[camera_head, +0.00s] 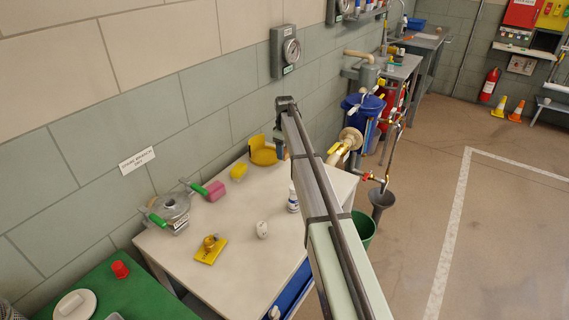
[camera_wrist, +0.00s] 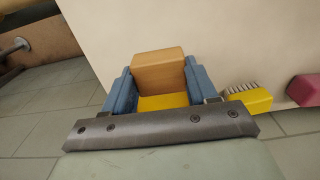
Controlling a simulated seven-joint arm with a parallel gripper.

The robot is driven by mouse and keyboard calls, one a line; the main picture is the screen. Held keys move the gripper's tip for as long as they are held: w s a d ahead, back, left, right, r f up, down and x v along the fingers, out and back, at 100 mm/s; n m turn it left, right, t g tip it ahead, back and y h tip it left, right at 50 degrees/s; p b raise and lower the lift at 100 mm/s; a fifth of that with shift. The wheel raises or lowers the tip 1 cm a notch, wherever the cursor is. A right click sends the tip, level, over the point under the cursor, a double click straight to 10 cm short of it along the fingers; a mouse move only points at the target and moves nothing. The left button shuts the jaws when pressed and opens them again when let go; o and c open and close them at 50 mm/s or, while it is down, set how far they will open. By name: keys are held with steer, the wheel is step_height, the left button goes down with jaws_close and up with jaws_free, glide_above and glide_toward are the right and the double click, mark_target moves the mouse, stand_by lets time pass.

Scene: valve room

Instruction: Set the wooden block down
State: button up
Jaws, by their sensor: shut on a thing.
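The wooden block (camera_wrist: 158,68) is between the two blue-grey fingers of my gripper (camera_wrist: 152,88) in the wrist view. My gripper is shut on it. A bright yellow surface (camera_wrist: 165,102) shows between the fingers on the near side of the block; I cannot tell whether it belongs to the block. In the head view my gripper (camera_head: 280,148) is over the far edge of the pale table (camera_head: 225,240), beside a rounded yellow object (camera_head: 263,153). The block cannot be made out separately there, and its contact with the table cannot be told.
A yellow brush (camera_wrist: 250,99) and a pink block (camera_wrist: 306,90) lie to the right in the wrist view. The table also holds a green-handled metal device (camera_head: 172,208), a yellow plate with a brass fitting (camera_head: 210,248), a white cup (camera_head: 262,229) and a bottle (camera_head: 293,199). The middle is fairly clear.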

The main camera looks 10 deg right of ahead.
mark_target(285, 168)
steer(key=shift+f, duration=2.95)
steer(key=shift+f, duration=0.1)
steer(key=o, duration=1.2)
steer(key=shift+o, duration=0.2)
step_height(285, 168, up, 12)
steer(key=shift+r, duration=0.1)
steer(key=shift+d, duration=0.1)
